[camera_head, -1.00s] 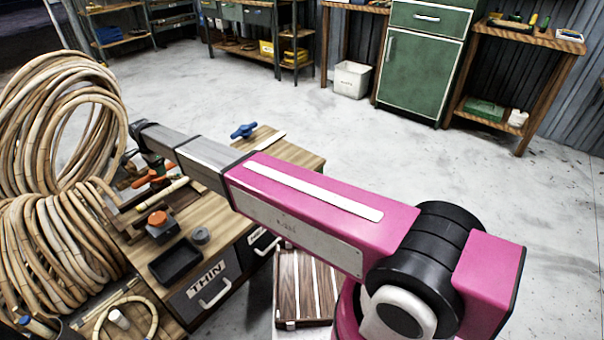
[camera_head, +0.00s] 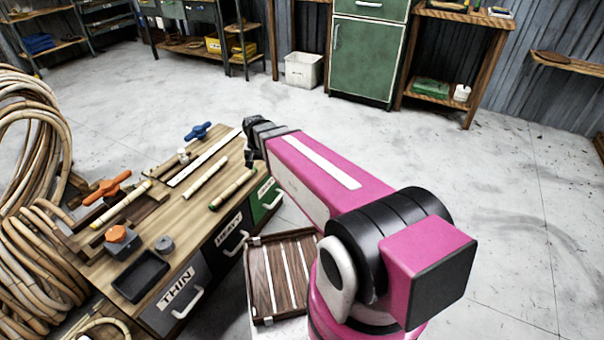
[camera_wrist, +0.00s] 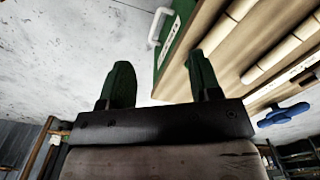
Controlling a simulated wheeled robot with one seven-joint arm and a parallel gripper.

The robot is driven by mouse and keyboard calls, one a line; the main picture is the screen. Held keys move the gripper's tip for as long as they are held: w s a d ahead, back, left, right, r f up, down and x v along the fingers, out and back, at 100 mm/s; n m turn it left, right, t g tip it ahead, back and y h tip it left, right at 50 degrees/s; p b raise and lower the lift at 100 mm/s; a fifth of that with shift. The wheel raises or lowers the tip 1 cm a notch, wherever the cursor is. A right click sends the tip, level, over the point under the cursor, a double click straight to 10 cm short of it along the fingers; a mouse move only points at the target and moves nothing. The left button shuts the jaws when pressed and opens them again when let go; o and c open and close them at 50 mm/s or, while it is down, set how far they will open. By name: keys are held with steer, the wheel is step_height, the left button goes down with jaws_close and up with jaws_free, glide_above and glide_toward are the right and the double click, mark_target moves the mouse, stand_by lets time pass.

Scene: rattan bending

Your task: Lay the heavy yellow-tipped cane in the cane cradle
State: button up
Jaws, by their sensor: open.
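A pale cane with yellowish ends (camera_head: 121,204) lies across dark brown wooden blocks (camera_head: 152,204) on the left part of the bench, beside an orange handle. The blocks look like the cane cradle; how deep the cane sits in them is too small to tell. Two other canes lie on the bench top: a pale one (camera_head: 206,180) and one with greenish ends (camera_head: 234,188). They also show at the right of the wrist view (camera_wrist: 285,45). My gripper (camera_wrist: 162,82) is open and empty, by the bench's green-drawer end; the arm partly hides it in the head view.
The wooden bench (camera_head: 110,272) has drawers labelled THIN and HEAVY and a green one. A blue handle (camera_head: 197,131), a white strip (camera_head: 205,157) and a black tray (camera_head: 140,276) are on top. A slatted wooden tray (camera_head: 262,318) stands in front. Rattan coils (camera_head: 30,250) are at left; floor at right is clear.

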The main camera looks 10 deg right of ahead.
steer(key=s+d+n, duration=0.1)
steer(key=s+d, duration=0.4)
steer(key=d, duration=0.2)
steer(key=s+d+r+n, duration=0.1)
steer(key=s+d, duration=0.4)
steer(key=d, duration=0.2)
steer(key=shift+d, duration=0.35)
